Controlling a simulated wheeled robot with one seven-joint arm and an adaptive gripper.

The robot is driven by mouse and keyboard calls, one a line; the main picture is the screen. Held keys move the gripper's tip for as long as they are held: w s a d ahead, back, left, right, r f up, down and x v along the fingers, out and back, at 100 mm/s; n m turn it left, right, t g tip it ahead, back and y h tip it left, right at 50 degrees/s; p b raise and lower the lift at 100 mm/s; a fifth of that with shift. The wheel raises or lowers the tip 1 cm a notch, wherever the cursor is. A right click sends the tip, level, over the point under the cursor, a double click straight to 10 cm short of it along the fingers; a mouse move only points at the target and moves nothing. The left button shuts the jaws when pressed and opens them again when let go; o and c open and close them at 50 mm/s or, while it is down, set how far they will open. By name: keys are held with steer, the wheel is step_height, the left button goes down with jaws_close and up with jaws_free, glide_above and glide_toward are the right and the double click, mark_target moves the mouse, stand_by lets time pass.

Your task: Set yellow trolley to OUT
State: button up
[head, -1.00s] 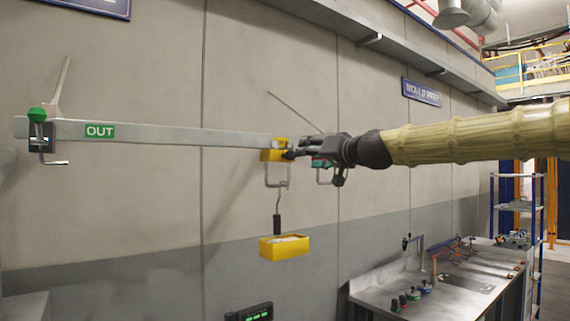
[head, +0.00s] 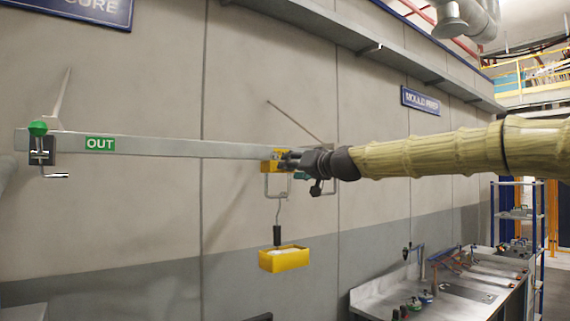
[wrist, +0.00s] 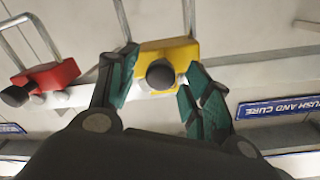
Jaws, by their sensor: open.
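The yellow trolley (head: 268,166) hangs on the grey overhead rail (head: 190,148), with a hook and a yellow tray (head: 284,259) below it. It is well to the right of the green OUT sign (head: 100,144). My gripper (head: 285,161) is at the trolley and hides part of it. In the wrist view the yellow trolley (wrist: 182,52) shows a round dark knob (wrist: 160,74). My open gripper (wrist: 162,62) has one teal-padded finger on each side of that knob. I cannot tell whether the fingers touch it.
A red trolley (wrist: 48,78) sits beside the yellow one in the wrist view. A green-knobbed end fitting (head: 40,148) is at the rail's left end. The rail between it and the yellow trolley looks clear. A metal bench (head: 440,290) stands at lower right.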

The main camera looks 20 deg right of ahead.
steer(key=shift+w+a, duration=0.2)
steer(key=shift+w, duration=0.3)
